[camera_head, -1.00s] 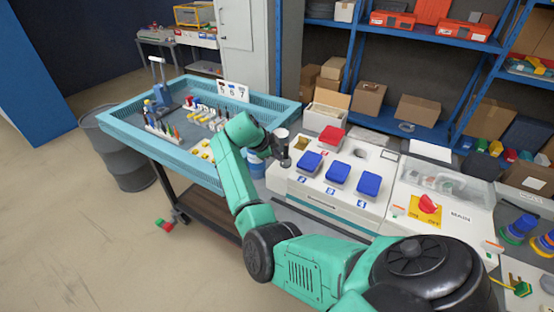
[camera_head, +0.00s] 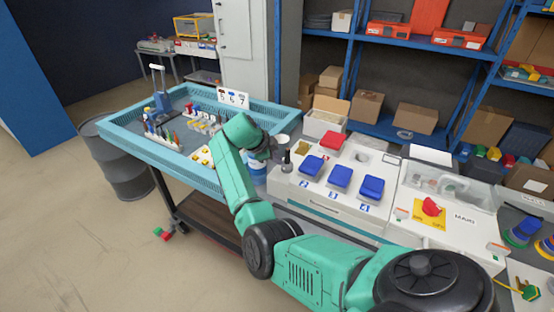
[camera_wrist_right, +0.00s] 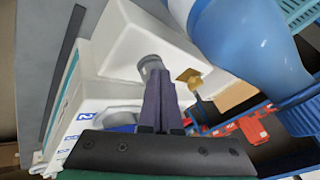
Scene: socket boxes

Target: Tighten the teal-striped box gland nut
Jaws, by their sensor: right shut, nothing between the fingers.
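A white box (camera_head: 285,188) with a thin teal stripe along its front stands at the left end of the counter; the stripe also shows in the wrist view (camera_wrist_right: 68,78). A dark upright gland fitting (camera_head: 286,161) rises from its left side. In the wrist view a grey round nut (camera_wrist_right: 150,63) sits on the white housing, just beyond my fingertips. My right gripper (camera_head: 272,150) is to the left of the fitting in the head view. Its dark fingers (camera_wrist_right: 155,80) are shut and empty; whether they touch the nut cannot be told. My left gripper is not in view.
Blue covers (camera_head: 340,176) and a red cover (camera_head: 333,141) sit on the box top. A blue rounded object (camera_wrist_right: 245,45) is close to the right wrist. A blue-rimmed tray table (camera_head: 170,166) with tools stands left; blue shelves (camera_head: 425,42) stand behind.

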